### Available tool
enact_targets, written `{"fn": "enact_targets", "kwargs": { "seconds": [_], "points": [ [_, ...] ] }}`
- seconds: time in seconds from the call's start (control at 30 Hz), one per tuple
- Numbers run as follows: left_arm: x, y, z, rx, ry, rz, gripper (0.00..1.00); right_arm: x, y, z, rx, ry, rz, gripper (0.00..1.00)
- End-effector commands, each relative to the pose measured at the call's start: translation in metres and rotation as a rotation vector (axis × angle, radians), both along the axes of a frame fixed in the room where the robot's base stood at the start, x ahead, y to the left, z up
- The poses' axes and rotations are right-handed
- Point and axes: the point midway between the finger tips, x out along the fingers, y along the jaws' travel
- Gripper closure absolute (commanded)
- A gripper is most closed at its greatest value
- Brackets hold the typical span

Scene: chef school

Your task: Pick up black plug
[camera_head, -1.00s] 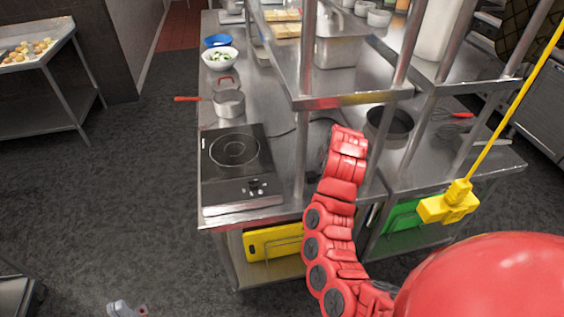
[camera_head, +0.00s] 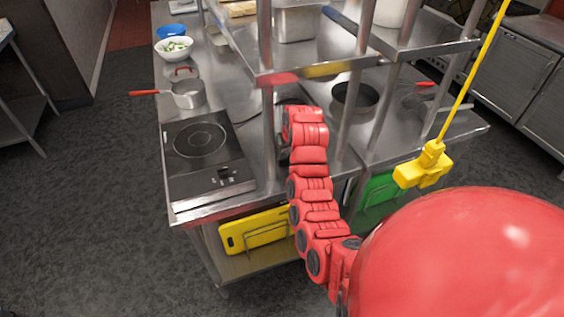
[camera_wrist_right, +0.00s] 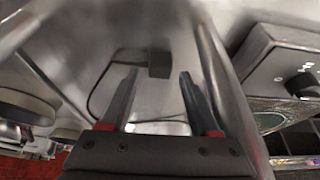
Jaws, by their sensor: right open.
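The black plug (camera_wrist_right: 159,64) shows in the right wrist view as a small dark block on the steel worktop. A thin dark cable runs from it to the left and curves down. My right gripper (camera_wrist_right: 157,84) is open, with its two dark fingers on either side of the view and the plug just beyond and between their tips. The fingers appear apart from the plug, and nothing is held. In the head view my red right arm reaches over the worktop right of the hotplate; its fingers and the plug are hidden there. My left gripper is not in view.
An induction hotplate (camera_head: 207,166) stands left of my right arm. Steel shelf posts (camera_head: 268,140) rise close to the arm. A saucepan (camera_head: 188,93), a white bowl (camera_head: 174,50) and a dark pan (camera_head: 355,97) are on the worktop. A yellow socket block (camera_head: 424,167) hangs at right.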

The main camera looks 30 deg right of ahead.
Motion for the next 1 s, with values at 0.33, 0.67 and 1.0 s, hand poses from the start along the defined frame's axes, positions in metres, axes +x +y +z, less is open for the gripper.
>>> {"fn": "enact_targets", "kwargs": {
  "seconds": [0.33, 0.67, 1.0],
  "points": [
    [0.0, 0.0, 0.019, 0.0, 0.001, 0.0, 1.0, 0.008, -0.002, -0.015, 0.001, 0.003, 0.0, 0.38],
    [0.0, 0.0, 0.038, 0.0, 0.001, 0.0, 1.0, 0.023, -0.005, -0.045, -0.001, -0.001, 0.002, 0.38],
    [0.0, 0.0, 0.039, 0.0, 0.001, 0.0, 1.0, 0.026, -0.005, -0.054, 0.0, -0.002, 0.0, 0.38]
  ]
}}
